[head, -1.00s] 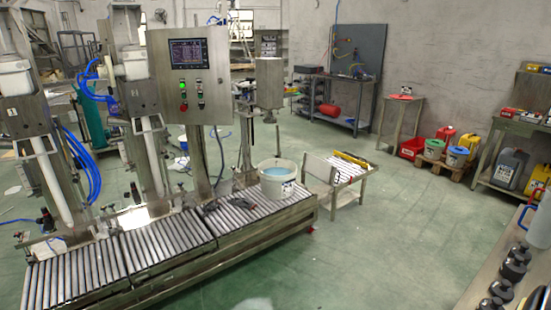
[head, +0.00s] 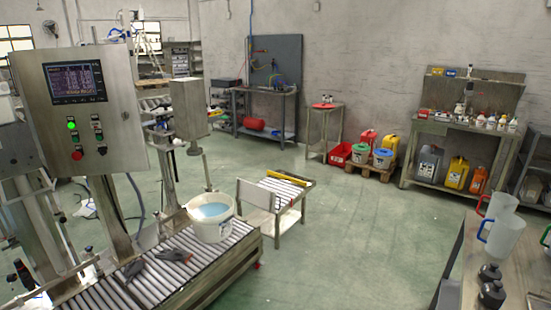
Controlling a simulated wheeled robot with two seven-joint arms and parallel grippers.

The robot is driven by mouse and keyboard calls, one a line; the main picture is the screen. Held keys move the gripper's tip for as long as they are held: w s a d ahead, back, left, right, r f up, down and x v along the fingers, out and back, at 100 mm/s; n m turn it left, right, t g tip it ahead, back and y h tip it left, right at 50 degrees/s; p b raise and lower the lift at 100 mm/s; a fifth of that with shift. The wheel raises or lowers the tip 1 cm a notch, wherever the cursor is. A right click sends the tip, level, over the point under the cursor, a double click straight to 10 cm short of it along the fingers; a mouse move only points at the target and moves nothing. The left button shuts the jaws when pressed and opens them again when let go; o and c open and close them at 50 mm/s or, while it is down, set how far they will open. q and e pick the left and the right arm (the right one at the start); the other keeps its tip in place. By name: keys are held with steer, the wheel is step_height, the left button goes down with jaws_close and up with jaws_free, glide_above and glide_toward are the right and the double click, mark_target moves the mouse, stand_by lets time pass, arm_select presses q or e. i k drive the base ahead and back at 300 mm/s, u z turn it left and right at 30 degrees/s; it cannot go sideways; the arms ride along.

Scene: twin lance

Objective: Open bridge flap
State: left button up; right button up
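An upright pale metal panel (head: 256,204) stands at the near end of a small roller table (head: 288,192), between that table and the end of the long roller conveyor (head: 222,262). It looks like the bridge flap, standing raised; its hinge is too small to make out. A yellow bar (head: 287,178) lies along the far side of the small table. A white bucket (head: 212,226) with pale blue liquid stands on the conveyor near its right end, left of the panel. Neither of my grippers is in view.
Dark small items (head: 174,256) lie on the conveyor below a control cabinet (head: 84,105). A metal bench (head: 470,262) with jugs (head: 503,237) and black bottles stands at the front right. Open green floor (head: 355,225) lies between small table and bench.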

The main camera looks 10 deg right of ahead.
mark_target(264, 198)
steer(key=z, duration=0.7)
steer(key=i, duration=2)
steer(key=u, duration=0.3)
steer(key=i, duration=2)
steer(key=u, duration=1.05)
steer(key=i, duration=0.3)
steer(key=u, duration=0.3)
